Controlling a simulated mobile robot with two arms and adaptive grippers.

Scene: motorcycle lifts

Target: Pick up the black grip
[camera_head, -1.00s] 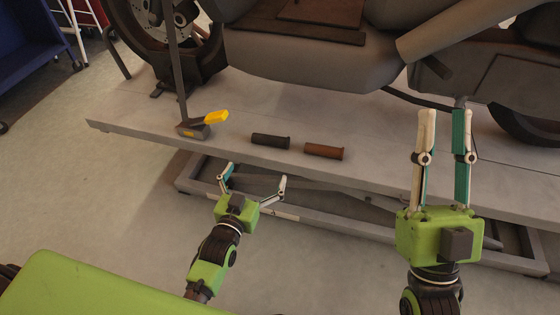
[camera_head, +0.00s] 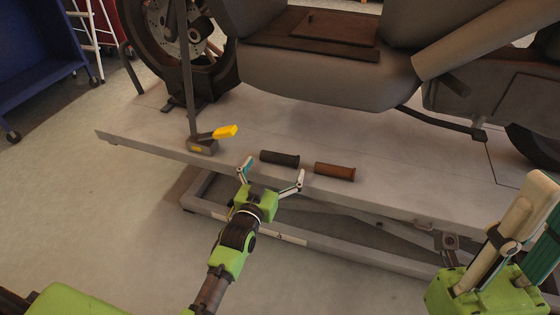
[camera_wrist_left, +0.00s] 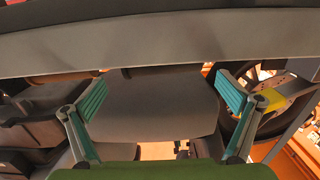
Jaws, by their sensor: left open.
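The black grip (camera_head: 280,158) lies on the grey lift platform near its front edge. My left gripper (camera_head: 273,169) is open and empty. In the head view its fingertips show on either side of the grip, slightly towards me; I cannot tell whether they touch it. In the left wrist view the open fingers (camera_wrist_left: 163,92) are spread wide, and I cannot make out the grip for certain. My right gripper (camera_head: 535,215) is at the right edge of the head view, pointing up, with its fingers apart and nothing seen between them.
A brown grip (camera_head: 334,172) lies just right of the black one. The motorcycle (camera_head: 320,75) overhangs behind. The platform (camera_head: 390,165) is bare right of the brown grip.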

